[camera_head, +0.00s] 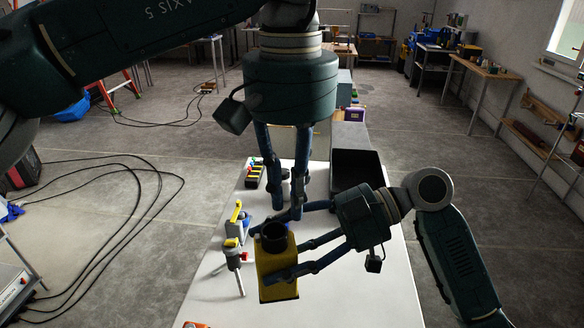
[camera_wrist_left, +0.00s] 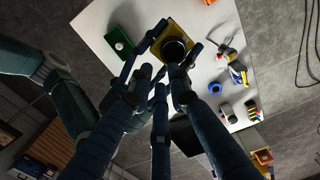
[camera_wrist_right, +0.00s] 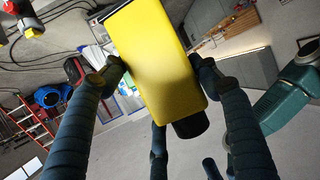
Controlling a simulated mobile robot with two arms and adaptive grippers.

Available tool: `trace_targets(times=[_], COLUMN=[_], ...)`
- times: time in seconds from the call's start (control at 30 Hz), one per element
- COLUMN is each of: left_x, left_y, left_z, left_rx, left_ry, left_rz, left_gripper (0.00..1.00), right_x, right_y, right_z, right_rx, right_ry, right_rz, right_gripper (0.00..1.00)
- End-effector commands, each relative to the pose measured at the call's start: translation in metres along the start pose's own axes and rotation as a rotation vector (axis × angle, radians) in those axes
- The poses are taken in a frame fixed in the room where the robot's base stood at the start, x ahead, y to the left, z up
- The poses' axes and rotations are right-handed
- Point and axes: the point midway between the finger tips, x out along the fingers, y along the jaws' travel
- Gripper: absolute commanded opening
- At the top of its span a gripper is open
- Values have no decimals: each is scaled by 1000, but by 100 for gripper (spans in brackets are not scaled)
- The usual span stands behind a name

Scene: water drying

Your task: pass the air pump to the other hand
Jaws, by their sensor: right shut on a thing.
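The air pump (camera_head: 277,268) is a yellow box with a black round top. My right gripper (camera_head: 280,242) is shut on it, with fingers on its sides, and holds it over the white table. In the right wrist view the pump's yellow face (camera_wrist_right: 155,55) fills the space between the fingers. My left gripper (camera_head: 288,210) points down just behind and above the pump, its fingers apart and empty. In the left wrist view the pump's black top (camera_wrist_left: 174,49) shows beyond the left fingertips, partly covered by fingers. Whether left fingers touch the pump or right fingers cannot be told.
The white table (camera_head: 370,285) is bare at front right. A black bin (camera_head: 356,168) stands behind. A green box (camera_wrist_left: 118,40) shows in the left wrist view.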

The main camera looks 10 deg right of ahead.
Motion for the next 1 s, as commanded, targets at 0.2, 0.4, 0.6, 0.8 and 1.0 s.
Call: trace_targets(times=[0.2, 0.4, 0.6, 0.8, 1.0], left_x=[42, 64, 72, 72, 72], left_y=[0, 0, 0, 0, 1], left_z=[0, 0, 0, 0, 0], left_rx=[0, -1, -1, -1, 0], left_ry=[-2, -1, -1, -1, 0], left_rz=[0, 2, 3, 3, 6], left_gripper=[18, 18, 18, 18, 0], right_x=[0, 0, 0, 0, 0], right_y=[0, 0, 0, 0, 0], right_z=[-1, -1, 0, 0, -1], right_rx=[-1, -1, -1, -1, -1], right_ry=[1, 1, 1, 1, 1], right_rz=[0, 0, 0, 0, 0], right_gripper=[31, 31, 31, 31, 31])
